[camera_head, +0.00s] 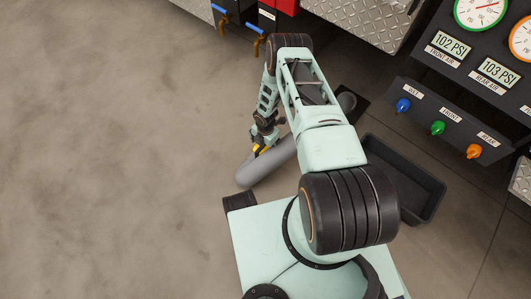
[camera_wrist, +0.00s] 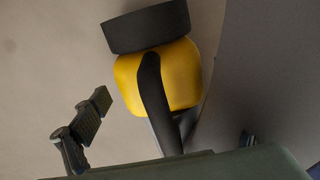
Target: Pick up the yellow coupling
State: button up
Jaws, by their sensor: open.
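The yellow coupling (camera_wrist: 185,75) fills the upper middle of the wrist view, with a black collar (camera_wrist: 147,28) on its upper end. In the head view only a small yellow patch (camera_head: 257,149) of it shows below my wrist, beside a grey cylinder (camera_head: 250,173). My gripper (camera_wrist: 125,79) is open. Whether a finger touches the coupling cannot be told.
A large grey surface (camera_wrist: 265,75) stands close on the right in the wrist view. A black open tray (camera_head: 430,205) lies right of my arm. A gauge panel (camera_head: 465,50) with blue, green and orange knobs is at upper right. The floor at left is clear.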

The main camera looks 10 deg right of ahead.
jog(key=c, duration=2)
jog(key=shift+r, duration=0.1)
